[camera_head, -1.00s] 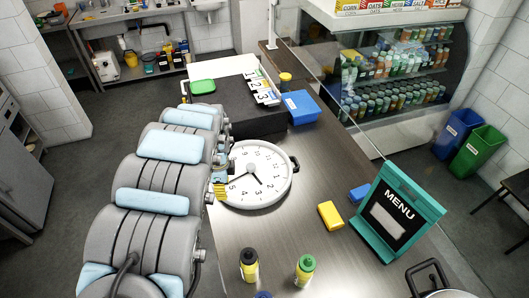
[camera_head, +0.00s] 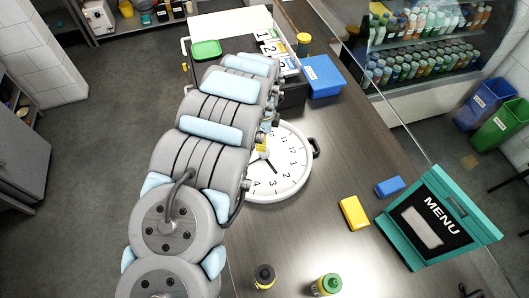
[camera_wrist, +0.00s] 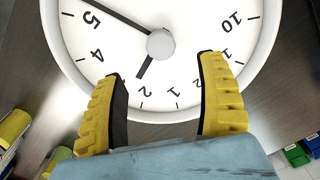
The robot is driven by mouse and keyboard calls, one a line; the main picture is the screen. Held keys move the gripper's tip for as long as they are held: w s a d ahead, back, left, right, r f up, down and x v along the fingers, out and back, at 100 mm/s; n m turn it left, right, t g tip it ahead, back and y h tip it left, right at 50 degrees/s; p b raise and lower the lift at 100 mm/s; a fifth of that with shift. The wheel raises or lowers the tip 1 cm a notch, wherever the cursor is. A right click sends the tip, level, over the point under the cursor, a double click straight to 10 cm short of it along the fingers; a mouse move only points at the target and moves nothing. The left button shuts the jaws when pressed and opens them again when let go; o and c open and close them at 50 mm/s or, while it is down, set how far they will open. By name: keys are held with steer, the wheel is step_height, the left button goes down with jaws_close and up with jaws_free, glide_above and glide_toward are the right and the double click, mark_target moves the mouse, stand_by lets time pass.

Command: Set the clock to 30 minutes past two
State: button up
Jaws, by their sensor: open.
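The round white clock (camera_head: 290,183) lies face up on the counter. In the wrist view its face (camera_wrist: 215,20) shows a grey hub (camera_wrist: 160,44). The short hand (camera_wrist: 147,66) points between 2 and 3, closer to 2. The long hand (camera_wrist: 118,20) points a little past 5, towards 6; its tip is cut off by the frame. My gripper (camera_wrist: 160,70) is open and empty, its yellow fingers spread over the face on the side of 1 and 2, apart from the hands. In the head view my arm hides the clock's left part and most of my gripper (camera_head: 262,146).
The menu stand (camera_head: 437,222), a yellow block (camera_head: 354,213) and a blue block (camera_head: 389,186) are right of the clock. A blue bin (camera_head: 322,77) stands behind it. A glass screen (camera_head: 375,90) runs along the right.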

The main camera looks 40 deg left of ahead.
steer(key=shift+f+p, duration=0.45)
steer(key=shift+f, duration=4.3)
